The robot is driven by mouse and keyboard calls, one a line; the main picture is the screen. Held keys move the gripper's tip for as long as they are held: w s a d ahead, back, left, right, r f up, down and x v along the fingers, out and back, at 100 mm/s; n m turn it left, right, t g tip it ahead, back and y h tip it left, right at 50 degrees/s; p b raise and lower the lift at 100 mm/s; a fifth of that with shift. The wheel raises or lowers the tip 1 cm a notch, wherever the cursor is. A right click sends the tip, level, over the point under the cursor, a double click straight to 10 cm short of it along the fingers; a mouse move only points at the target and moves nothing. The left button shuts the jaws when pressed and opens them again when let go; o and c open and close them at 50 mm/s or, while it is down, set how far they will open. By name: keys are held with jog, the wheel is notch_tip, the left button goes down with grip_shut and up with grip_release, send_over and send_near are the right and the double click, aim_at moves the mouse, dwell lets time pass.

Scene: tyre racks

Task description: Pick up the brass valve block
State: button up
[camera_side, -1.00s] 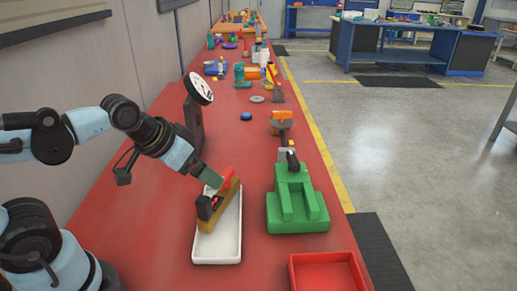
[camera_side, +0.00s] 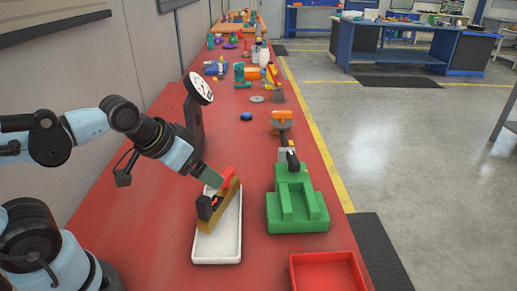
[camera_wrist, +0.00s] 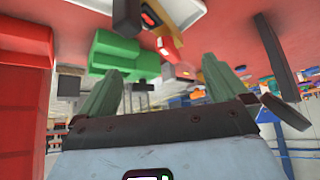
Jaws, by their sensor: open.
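The brass valve block (camera_side: 224,206) is a long brass-coloured piece with a black part at its near end and red parts on top. It stands on a white tray (camera_side: 217,248) in the side view. My gripper (camera_side: 213,178) is just above and to the left of the block's far end, pointing down at a slant. In the wrist view my gripper (camera_wrist: 160,80) has its two green fingers wide apart with nothing between them. The block (camera_wrist: 170,25) is at the top there, partly cut off, beyond the fingertips. Whether a finger touches it cannot be told.
A green vise (camera_side: 297,205) stands right of the tray, and an empty red bin (camera_side: 327,272) is at the near right. A round dial gauge (camera_side: 200,87) on a dark stand is behind my gripper.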

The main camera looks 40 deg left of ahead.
jog(key=n+g+h, duration=0.2)
jog(key=n+h, duration=1)
jog(key=n, duration=1)
send_near(230, 179)
jog(key=shift+n+h, duration=0.3)
jog(key=x, duration=0.5)
jog(key=shift+s+d+f, duration=0.15)
jog(key=shift+s, duration=0.15)
jog(key=shift+w+x, duration=0.15)
jog(key=shift+x, duration=1.25)
jog(key=shift+w+x, duration=0.15)
jog(key=shift+x, duration=1.2)
jog(key=c, duration=1.5)
